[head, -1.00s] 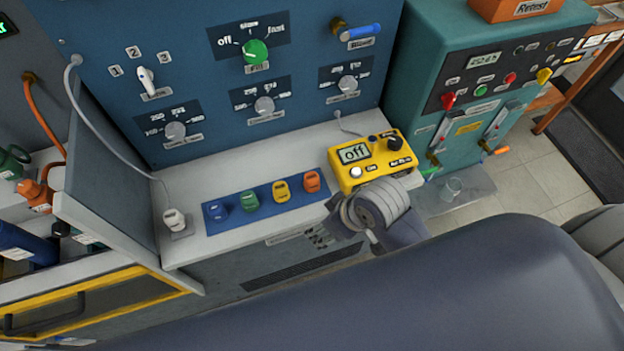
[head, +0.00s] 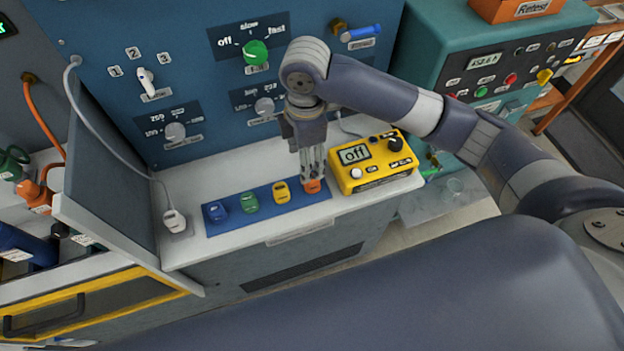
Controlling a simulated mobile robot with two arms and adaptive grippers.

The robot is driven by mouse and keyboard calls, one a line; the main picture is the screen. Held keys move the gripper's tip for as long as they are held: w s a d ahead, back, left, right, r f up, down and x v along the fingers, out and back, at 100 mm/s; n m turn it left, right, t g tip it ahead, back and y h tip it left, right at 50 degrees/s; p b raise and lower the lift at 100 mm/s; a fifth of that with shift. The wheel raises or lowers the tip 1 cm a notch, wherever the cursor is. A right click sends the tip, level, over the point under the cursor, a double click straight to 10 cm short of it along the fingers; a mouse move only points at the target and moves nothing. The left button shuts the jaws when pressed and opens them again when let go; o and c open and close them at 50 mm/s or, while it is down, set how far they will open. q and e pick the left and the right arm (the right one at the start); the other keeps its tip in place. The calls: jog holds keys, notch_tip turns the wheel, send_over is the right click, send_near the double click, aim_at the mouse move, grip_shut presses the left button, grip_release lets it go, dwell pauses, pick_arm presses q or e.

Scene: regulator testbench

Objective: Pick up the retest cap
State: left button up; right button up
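Four coloured caps stand in a row on a blue strip (head: 232,222) on the white bench: a blue cap (head: 216,211), a green cap (head: 249,202), a yellow cap (head: 281,192) and an orange cap (head: 312,189) at the right end. No retest label is readable on any cap; the orange one matches the orange box marked "Retest" (head: 534,9). My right gripper (head: 312,173) points down right at the orange cap, its fingertips hiding the cap's upper part. Whether the fingers grip it is not clear. My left gripper is not in view.
A yellow meter reading "off" (head: 356,155) stands close to the right of the orange cap. A white plug-like piece (head: 174,220) on a cable stands left of the strip. The blue panel (head: 110,25) with knobs rises behind.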

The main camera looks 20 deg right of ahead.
aim_at(312, 182)
jog(key=shift+w+d, duration=0.15)
jog(key=shift+d, duration=0.15)
notch_tip(312, 182, down, 5)
jog(key=shift+f, duration=0.1)
jog(key=f+p, duration=0.1)
jog(key=f, duration=0.3)
jog(key=shift+d+p, duration=0.2)
jog(key=shift+p, duration=0.1)
jog(key=shift+f, duration=0.6)
jog(key=c, duration=1.1)
